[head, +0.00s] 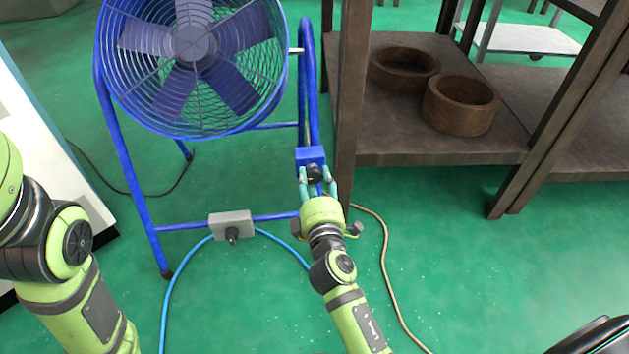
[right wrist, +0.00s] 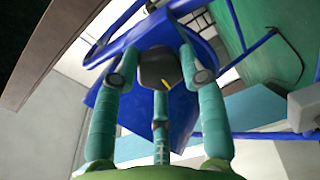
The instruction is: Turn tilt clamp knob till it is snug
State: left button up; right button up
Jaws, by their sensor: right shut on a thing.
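The tilt clamp knob (head: 314,174) is black with a yellow mark and sits on the front of a blue clamp block (head: 311,154) on the fan's right side. My right gripper (head: 317,183) has its teal fingers around the knob and is shut on it. In the right wrist view the dark knob (right wrist: 160,70) with its yellow line shows between the fingers (right wrist: 158,85). The blue fan (head: 193,60) stands on a blue tube frame. My left arm (head: 60,250) shows at the left, but its gripper is out of view.
A grey box (head: 231,224) with a dark knob is on the frame's lower bar, with a blue hose (head: 172,290) along the floor. A brown shelf (head: 440,150) with two round brown bowls stands close on the right. A tan cable (head: 385,262) lies on the green floor.

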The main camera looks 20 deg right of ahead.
jog(key=shift+r, duration=0.1)
dwell(0.3)
jog(key=o, duration=1.1)
jog(key=shift+o, duration=0.2)
